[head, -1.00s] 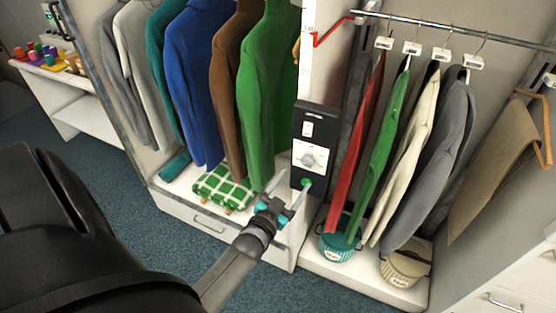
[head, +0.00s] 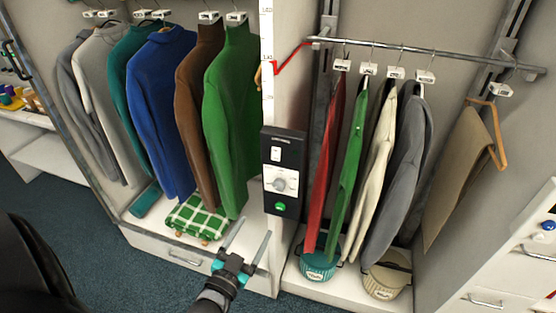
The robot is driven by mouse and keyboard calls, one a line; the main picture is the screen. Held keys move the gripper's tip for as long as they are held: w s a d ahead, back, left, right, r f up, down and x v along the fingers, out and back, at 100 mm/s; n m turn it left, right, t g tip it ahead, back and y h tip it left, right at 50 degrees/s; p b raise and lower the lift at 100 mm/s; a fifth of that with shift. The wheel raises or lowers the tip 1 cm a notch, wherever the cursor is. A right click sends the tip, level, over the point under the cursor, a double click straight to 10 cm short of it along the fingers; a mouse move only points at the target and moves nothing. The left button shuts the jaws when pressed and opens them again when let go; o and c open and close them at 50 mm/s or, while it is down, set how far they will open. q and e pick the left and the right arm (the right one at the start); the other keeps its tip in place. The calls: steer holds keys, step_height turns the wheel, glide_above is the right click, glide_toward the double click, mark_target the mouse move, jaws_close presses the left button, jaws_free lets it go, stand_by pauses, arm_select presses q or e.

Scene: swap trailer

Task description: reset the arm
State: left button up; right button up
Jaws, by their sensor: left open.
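My left gripper (head: 247,239) is at the lower middle of the head view, its two fingers apart and pointing up, with nothing between them. It is in front of the white wardrobe base, below the black control panel (head: 283,172) with its dial and green button. The fingertips look apart from the panel and from the green sweater (head: 233,120). My right gripper does not show.
Sweaters hang at the left, including a blue one (head: 165,110). Trousers hang from the rail (head: 420,57) at the right. A green checked cloth (head: 196,217) lies on the wardrobe floor. A teal basket (head: 318,265) and a beige basket (head: 388,280) stand below the trousers.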

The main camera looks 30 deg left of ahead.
arm_select(q)
steer(key=s+d+f+g+h+b, duration=0.1)
steer(key=s+d+f+g+b, duration=0.15)
steer(key=f, duration=0.65)
steer(key=s+d+f+g+h+b, duration=0.1)
steer(key=s+d+f+g, duration=0.15)
steer(key=f, duration=0.55)
steer(key=s+d+f+g+h+b, duration=0.15)
steer(key=s+f, duration=0.25)
steer(key=f, duration=0.5)
steer(key=s+d+f+g+b, duration=0.1)
steer(key=s+f+g+b, duration=0.1)
steer(key=s+f, duration=0.4)
steer(key=s+d+f+g+b, duration=0.1)
steer(key=s+f+g, duration=0.4)
steer(key=s, duration=0.5)
steer(key=s+d+f+m+g+b, duration=0.1)
steer(key=s+f+g+b, duration=0.2)
steer(key=s+f, duration=0.4)
steer(key=shift+s+d+f, duration=0.35)
steer(key=shift+s+f, duration=0.05)
steer(key=shift+f, duration=0.3)
